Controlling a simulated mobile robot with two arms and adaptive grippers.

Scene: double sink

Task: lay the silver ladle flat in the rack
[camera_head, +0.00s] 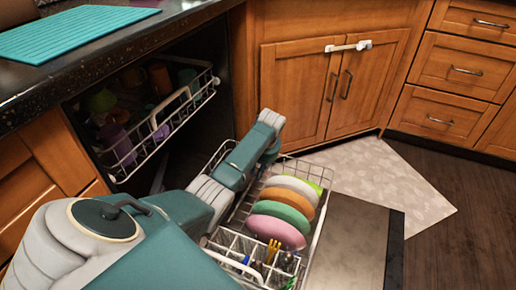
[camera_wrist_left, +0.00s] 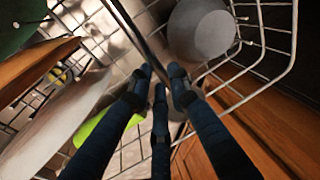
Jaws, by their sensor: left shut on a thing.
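My left gripper (camera_wrist_left: 160,88) is shut on a thin silver handle, which I take to be the silver ladle (camera_wrist_left: 143,42). The handle runs from between the fingers to the top edge of the left wrist view. In the head view my left gripper (camera_head: 270,156) is mostly hidden behind my wrist, at the far end of the pulled-out lower rack (camera_head: 321,228), and the ladle is hidden. A grey round thing (camera_wrist_left: 200,28) shows beside the handle over the rack wires; I cannot tell if it is the ladle's bowl or a separate cup.
Several coloured plates, among them a pink plate (camera_head: 275,231), stand on edge in the rack. A cutlery basket (camera_head: 225,240) with utensils is at its near end. The upper rack (camera_head: 160,128) holds cups at left. The open dishwasher door (camera_head: 352,245) lies right.

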